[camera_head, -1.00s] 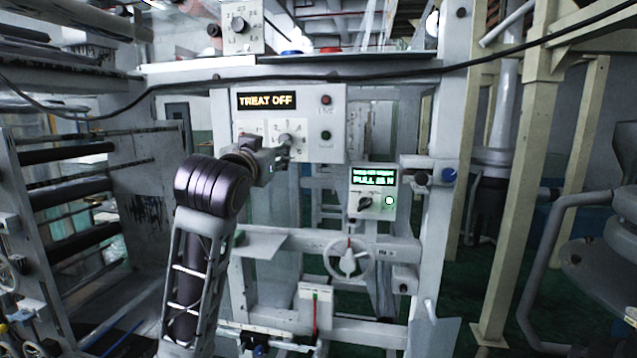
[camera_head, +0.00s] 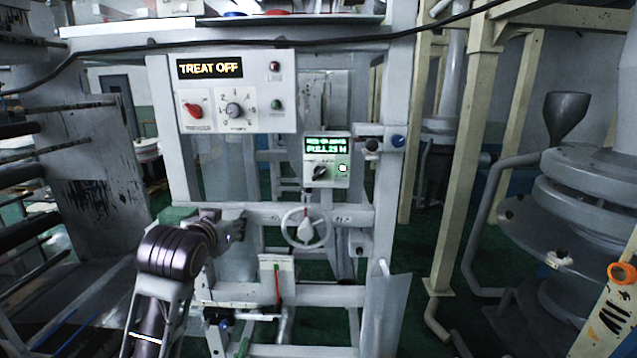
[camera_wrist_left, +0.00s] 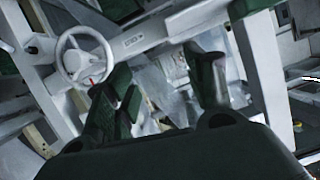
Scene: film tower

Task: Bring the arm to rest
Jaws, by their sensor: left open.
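My left arm comes in from the lower left of the head view. My left gripper (camera_head: 236,226) is in front of the frame's lower crossbar, below the treater panel and left of the handwheel. In the left wrist view my gripper's two dark fingers (camera_wrist_left: 165,95) stand apart with nothing between them. The white handwheel (camera_wrist_left: 84,60) shows at the upper left of that view, clear of the fingers. My right gripper is in neither view.
The treater panel (camera_head: 236,92) reads TREAT OFF and has a red switch (camera_head: 195,111) and a dial (camera_head: 233,110). A green-lit tension box (camera_head: 327,160) sits above the handwheel (camera_head: 305,229). Yellow posts (camera_head: 467,150) stand at the right. A dark cable crosses the top.

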